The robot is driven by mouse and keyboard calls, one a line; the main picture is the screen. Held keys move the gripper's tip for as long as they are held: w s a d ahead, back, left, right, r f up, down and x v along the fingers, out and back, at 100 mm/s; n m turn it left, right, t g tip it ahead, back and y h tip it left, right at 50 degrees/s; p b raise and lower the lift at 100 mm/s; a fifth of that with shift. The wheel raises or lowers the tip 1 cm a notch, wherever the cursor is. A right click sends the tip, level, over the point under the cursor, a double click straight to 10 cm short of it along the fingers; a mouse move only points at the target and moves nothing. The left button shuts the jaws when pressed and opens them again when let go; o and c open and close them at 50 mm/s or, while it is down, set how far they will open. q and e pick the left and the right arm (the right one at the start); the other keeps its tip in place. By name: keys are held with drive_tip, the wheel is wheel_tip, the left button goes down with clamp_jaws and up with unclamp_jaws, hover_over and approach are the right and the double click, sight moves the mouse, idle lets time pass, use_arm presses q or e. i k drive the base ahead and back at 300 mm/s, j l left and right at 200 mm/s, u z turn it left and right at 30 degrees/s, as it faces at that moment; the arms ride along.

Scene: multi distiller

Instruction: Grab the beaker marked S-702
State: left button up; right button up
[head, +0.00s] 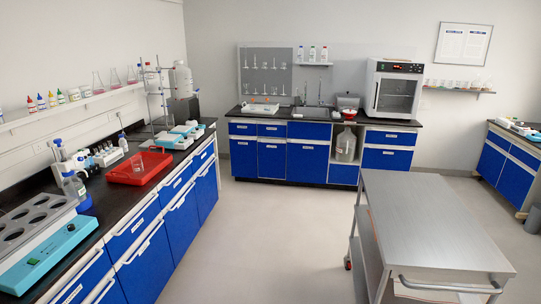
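A small clear glass beaker (137,164) stands in a red tray (157,178) on the black-topped bench along the left wall. It is too small here for any marking such as S-702 to be read. No other beaker can be identified by a label in this view. Neither of my grippers is in view.
The left bench (98,205) also holds a teal-and-white device with round wells (45,245), bottles and blue-white instruments. A metal cart (430,215) stands at right. A back bench (310,118) carries an oven (393,90). The grey floor (265,235) between is clear.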

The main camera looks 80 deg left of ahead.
sight(136, 161)
drive_tip(key=u, duration=3.85)
drive_tip(key=i+l, duration=0.65)
drive_tip(key=i, duration=0.15)
drive_tip(key=i+l, duration=0.65)
drive_tip(key=i, duration=0.15)
drive_tip(key=i+l, duration=0.65)
drive_tip(key=i, duration=0.15)
drive_tip(key=i+l, duration=0.2)
drive_tip(key=i, duration=0.25)
drive_tip(key=i+l, duration=0.25)
drive_tip(key=i, duration=0.15)
drive_tip(key=i+j, duration=0.15)
drive_tip(key=i, duration=0.1)
